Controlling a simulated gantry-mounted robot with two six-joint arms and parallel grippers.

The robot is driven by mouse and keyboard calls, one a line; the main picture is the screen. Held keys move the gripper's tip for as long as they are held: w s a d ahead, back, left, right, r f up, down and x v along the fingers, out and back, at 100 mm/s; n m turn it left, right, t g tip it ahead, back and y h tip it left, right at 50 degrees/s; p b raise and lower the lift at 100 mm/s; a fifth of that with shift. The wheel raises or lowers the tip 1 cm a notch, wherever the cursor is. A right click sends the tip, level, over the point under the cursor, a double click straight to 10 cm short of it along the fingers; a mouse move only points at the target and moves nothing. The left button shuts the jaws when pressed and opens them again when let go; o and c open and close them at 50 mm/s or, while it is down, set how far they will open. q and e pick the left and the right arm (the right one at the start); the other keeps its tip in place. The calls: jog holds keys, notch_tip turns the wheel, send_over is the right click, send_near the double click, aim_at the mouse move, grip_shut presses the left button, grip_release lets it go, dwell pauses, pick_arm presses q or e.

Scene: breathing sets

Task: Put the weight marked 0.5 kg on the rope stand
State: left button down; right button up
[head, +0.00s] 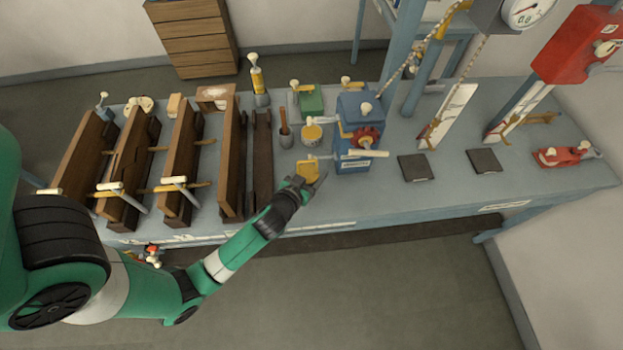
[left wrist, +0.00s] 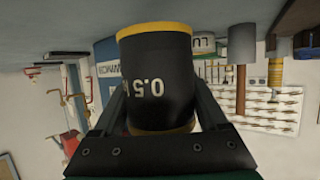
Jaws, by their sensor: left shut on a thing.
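The black weight with yellow rims, marked 0.5 (left wrist: 155,75), fills the middle of the left wrist view. My left gripper (left wrist: 160,115) is shut on it, with one finger at each side. In the head view my left gripper (head: 309,184) is over the front of the blue bench, left of a blue box. I cannot clearly pick out the weight there. A rope (head: 425,47) slants up beside a blue frame (head: 405,55) at the back. I cannot tell whether this is the rope stand. My right gripper is not in view.
Brown wooden boards (head: 180,165) stand on the left of the bench. The blue box (head: 356,135) with a red wheel is just right of my gripper. Dark square plates (head: 415,167) and a red device (head: 560,157) lie farther right. A yellow block (head: 307,170) is beside my gripper.

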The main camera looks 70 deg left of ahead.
aim_at(312, 178)
pick_arm(q)
notch_tip(312, 178, down, 4)
jog(key=shift+r+b, duration=0.25)
jog(key=shift+b, duration=0.35)
jog(key=shift+r, duration=0.1)
